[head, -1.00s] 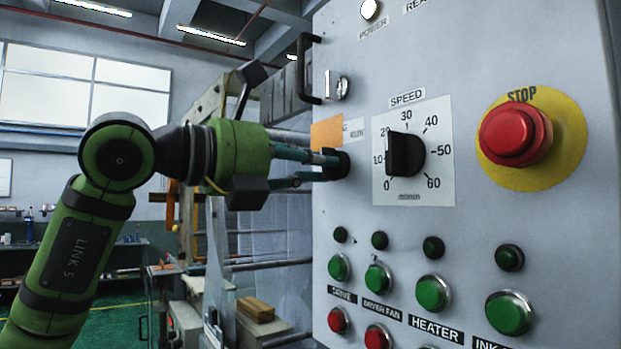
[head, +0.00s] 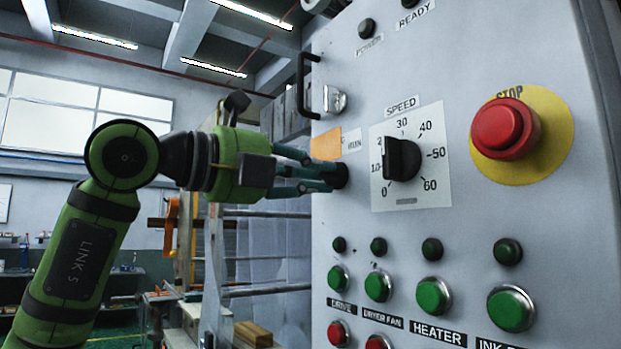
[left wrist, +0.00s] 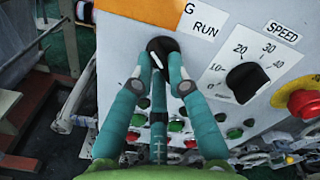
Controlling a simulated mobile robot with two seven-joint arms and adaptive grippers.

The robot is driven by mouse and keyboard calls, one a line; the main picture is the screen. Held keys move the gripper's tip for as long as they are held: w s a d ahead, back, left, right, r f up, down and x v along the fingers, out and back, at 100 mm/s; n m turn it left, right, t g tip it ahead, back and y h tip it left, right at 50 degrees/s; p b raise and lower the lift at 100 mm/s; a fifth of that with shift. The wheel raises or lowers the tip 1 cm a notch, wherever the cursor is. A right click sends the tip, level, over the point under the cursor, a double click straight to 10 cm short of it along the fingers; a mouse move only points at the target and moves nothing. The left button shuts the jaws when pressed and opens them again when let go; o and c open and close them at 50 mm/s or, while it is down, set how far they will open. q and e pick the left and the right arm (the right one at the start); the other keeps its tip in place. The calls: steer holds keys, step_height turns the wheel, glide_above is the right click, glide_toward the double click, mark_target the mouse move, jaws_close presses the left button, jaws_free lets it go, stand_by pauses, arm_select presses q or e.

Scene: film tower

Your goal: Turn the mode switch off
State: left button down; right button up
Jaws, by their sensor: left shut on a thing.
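The mode switch (head: 341,175) is a small black knob at the left edge of the grey control panel (head: 480,50). The switch also shows in the left wrist view (left wrist: 162,45), just below a white RUN label (left wrist: 207,24). My left gripper (head: 322,178) reaches it from the left, and its teal fingers are shut on the knob. In the left wrist view the fingers (left wrist: 160,76) meet at the knob and cover its lower part. My right gripper is in neither view.
The black speed knob (head: 403,159) is right of the switch, then the red stop button (head: 505,129). Green buttons (head: 377,285) sit below. The POWER lamp (head: 366,29) above is dark. A black handle (head: 304,85) juts out above the gripper.

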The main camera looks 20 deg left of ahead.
arm_select(q)
steer(key=shift+a+r, duration=0.1)
steer(key=shift+r, duration=0.15)
steer(key=c, duration=1.2)
jaws_free()
steer(key=shift+w+f, duration=0.15)
steer(key=v, duration=1.2)
